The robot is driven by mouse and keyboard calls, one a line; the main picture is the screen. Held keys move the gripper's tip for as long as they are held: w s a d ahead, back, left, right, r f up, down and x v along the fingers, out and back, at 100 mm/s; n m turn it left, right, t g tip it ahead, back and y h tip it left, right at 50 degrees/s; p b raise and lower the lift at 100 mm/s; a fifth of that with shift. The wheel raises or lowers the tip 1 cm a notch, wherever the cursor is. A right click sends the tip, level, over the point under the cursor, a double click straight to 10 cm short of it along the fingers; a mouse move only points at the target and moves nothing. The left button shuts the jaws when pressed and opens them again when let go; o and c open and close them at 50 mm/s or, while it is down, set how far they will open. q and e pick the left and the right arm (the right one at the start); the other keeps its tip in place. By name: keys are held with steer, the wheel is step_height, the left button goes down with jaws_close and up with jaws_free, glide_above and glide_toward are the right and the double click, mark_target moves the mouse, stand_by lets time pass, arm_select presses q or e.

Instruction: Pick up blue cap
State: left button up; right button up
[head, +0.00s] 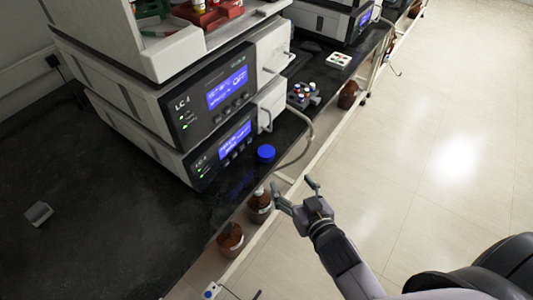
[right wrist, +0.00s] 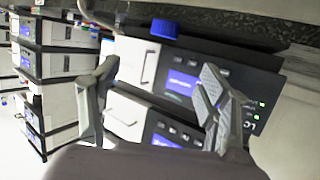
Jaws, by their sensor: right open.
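The blue cap (head: 266,153) sits on the dark bench top (head: 120,240), near its front edge and just in front of the lower LC unit. It also shows in the right wrist view (right wrist: 164,28), near the top, beyond the fingertips. My right gripper (head: 293,187) is open and empty. In the head view it is below and to the right of the cap, over the bench's front side, clearly apart from the cap. In the right wrist view its two fingers (right wrist: 160,75) are spread wide. My left gripper does not show.
Stacked LC units (head: 213,100) stand behind the cap. A tube (head: 308,140) loops over the bench edge to its right. A vial rack (head: 303,95) stands farther along. Brown bottles (head: 230,238) stand below the edge. The floor (head: 450,130) at right is clear.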

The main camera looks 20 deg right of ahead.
glide_toward(265, 150)
steer(key=w+f, duration=0.1)
steer(key=w, duration=0.1)
steer(key=p+x, duration=0.1)
steer(key=x, duration=0.3)
steer(key=shift+w, duration=0.35)
steer(key=shift+w+f, duration=0.1)
steer(key=shift+w, duration=0.15)
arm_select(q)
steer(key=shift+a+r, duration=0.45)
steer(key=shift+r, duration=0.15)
arm_select(e)
steer(key=shift+s, duration=0.1)
steer(key=shift+c, duration=0.2)
steer(key=c, duration=0.8)
steer(key=shift+c, duration=0.2)
arm_select(q)
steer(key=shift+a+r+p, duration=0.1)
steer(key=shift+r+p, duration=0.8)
steer(key=shift+p, duration=0.05)
arm_select(e)
step_height(265, 150, up, 28)
